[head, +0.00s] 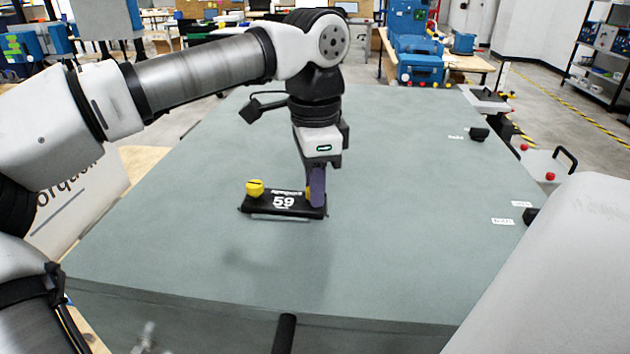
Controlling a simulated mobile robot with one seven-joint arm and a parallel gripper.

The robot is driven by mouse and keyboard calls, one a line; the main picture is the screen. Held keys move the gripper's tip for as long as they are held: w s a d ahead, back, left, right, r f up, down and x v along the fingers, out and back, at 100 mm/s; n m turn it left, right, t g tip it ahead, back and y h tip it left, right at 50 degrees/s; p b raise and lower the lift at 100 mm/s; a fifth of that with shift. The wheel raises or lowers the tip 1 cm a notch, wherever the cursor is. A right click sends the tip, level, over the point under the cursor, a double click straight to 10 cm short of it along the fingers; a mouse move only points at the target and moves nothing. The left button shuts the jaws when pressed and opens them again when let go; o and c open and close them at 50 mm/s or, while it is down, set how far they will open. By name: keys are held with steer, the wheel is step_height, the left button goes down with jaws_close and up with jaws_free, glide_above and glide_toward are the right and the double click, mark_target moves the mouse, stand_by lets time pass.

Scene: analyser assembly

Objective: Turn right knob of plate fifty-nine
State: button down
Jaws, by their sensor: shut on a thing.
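The black plate marked 59 (262,207) lies on the grey-green table top. A yellow knob (255,188) stands uncovered at its left end in the picture. My gripper (316,190) points down over the plate's right end. Its purple finger is at the knob there, and it is shut on that knob. Only a thin yellow sliver of this right knob (308,194) shows beside the finger; the rest is hidden, so its turn angle cannot be told.
The grey-green table (400,240) is clear around the plate. Small black fittings with white labels (479,134) sit along its right edge. A dark rod end (285,333) shows at the front edge. A blue machine (416,55) stands on a bench behind.

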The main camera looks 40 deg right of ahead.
steer(key=shift+a+f+n, duration=0.1)
steer(key=shift+f+n, duration=0.05)
steer(key=shift+n, duration=0.75)
steer(key=c, duration=1.2)
jaws_free()
steer(key=shift+r, duration=0.2)
step_height(320, 180, up, 14)
steer(key=p, duration=0.2)
steer(key=shift+f, duration=0.2)
